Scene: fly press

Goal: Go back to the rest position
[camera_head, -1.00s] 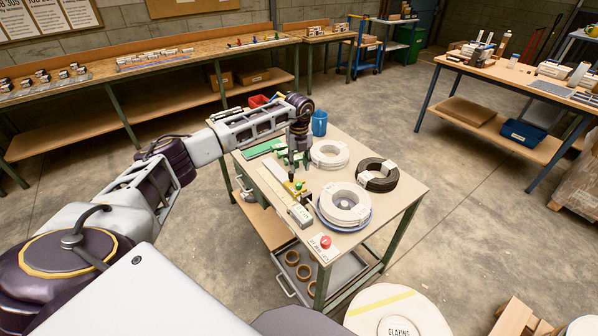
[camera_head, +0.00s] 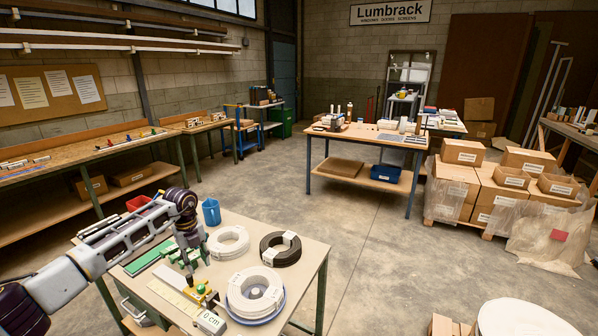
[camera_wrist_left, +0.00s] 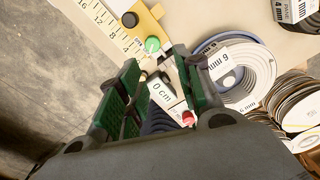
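My left gripper (camera_head: 189,272) is above the small bench, just over the yellow stop block with a green knob (camera_head: 201,290) on the measuring rule (camera_head: 172,290). In the left wrist view its two green-padded fingers (camera_wrist_left: 160,75) are apart, with nothing held between them. The green knob (camera_wrist_left: 152,44) and the white "0 cm" block (camera_wrist_left: 162,92) show beyond and between the fingers. I cannot tell from these views how close the fingertips are to the knob. My right gripper is in neither view.
A long workbench (camera_head: 85,160) runs along the left wall. Open floor (camera_head: 400,260) lies to the right.

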